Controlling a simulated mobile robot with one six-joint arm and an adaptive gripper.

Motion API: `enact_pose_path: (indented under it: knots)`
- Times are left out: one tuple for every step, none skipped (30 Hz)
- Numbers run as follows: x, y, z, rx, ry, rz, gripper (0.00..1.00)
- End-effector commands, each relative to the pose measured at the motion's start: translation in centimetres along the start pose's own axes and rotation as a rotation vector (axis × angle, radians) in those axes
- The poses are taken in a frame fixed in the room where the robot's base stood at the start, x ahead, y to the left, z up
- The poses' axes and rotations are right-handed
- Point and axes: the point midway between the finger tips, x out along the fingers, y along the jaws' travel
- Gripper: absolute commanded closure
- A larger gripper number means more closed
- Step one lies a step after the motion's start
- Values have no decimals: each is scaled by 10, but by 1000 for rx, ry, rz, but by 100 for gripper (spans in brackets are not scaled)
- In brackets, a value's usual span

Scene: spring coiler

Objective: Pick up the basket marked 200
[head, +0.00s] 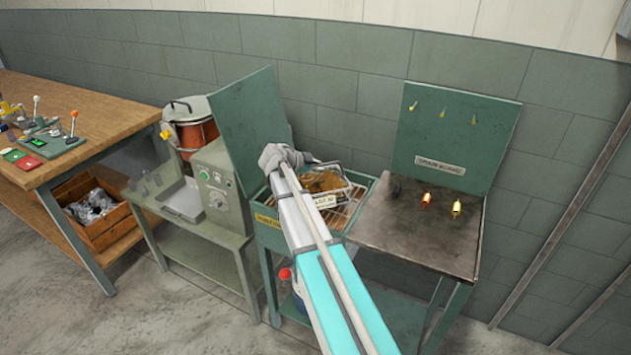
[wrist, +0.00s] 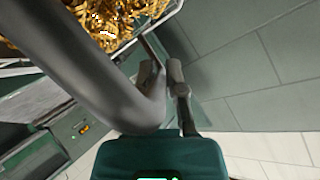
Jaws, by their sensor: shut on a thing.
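A wire basket (head: 346,189) full of brass-coloured springs shows at the green open-topped bin in the head view. A small pale tag hangs on its front; its lettering is too small to read surely. The basket (wrist: 118,43) also shows at the top left of the wrist view, with the shiny springs inside. My gripper (head: 283,160) is at the basket's left side in the head view. In the wrist view my gripper (wrist: 163,72) is shut on a thin dark bar at the basket's edge. I cannot tell whether the basket touches the rack beneath.
The green bin (head: 268,220) has a raised lid (head: 252,118) behind it. A dark metal bench (head: 415,228) with small coloured pieces stands to the right. A control box (head: 217,180) and red pot (head: 196,135) stand left. A wooden table (head: 95,115) is at far left.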

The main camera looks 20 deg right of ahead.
Motion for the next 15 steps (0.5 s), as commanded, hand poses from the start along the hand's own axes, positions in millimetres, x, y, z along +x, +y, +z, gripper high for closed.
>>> enact_pose_path:
  knots:
    - [0,1,0,1,-1,3,100]
    - [0,1,0,1,-1,3,100]
    - [0,1,0,1,-1,3,100]
    - [-1,0,-1,1,-1,3,100]
    - [-1,0,-1,2,-1,3,100]
    - [-1,0,-2,2,-1,3,100]
    - [-2,-1,-2,1,-1,3,100]
    - [-2,-1,-3,1,-1,3,100]
    - [-3,-2,-4,1,-1,2,100]
    - [-4,-3,-5,1,-1,2,100]
    - [-4,-4,-6,1,-1,2,100]
    - [-6,-5,-7,1,-1,1,100]
    - [-6,-6,-8,1,-1,1,100]
    - [-7,-7,-10,1,0,1,100]
    - [-9,-8,-12,1,0,1,100]
